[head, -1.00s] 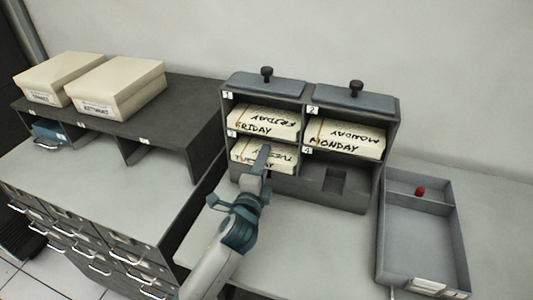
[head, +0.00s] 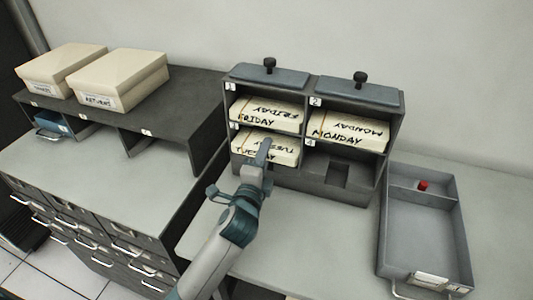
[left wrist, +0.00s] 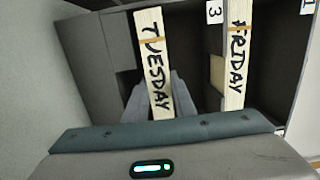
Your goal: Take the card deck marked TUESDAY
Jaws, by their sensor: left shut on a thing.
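The card deck marked TUESDAY (head: 263,147) is in the lower left compartment of the grey card rack (head: 296,181), sticking out a little at the front. My left gripper (head: 266,158) is at its front edge and shut on it. In the left wrist view the TUESDAY deck (left wrist: 152,62) stands between the fingers, with its lettering facing me. The deck marked FRIDAY (head: 265,115) lies in the compartment above; it also shows in the left wrist view (left wrist: 237,55). The deck marked MONDAY (head: 348,131) lies in the upper right compartment. My right gripper is not in view.
The lower right compartment (head: 345,172) is empty. A grey tray (head: 428,225) with a small red object (head: 423,186) is on the table to the right. Two cream boxes (head: 117,80) sit on a dark shelf at left, above a drawer cabinet.

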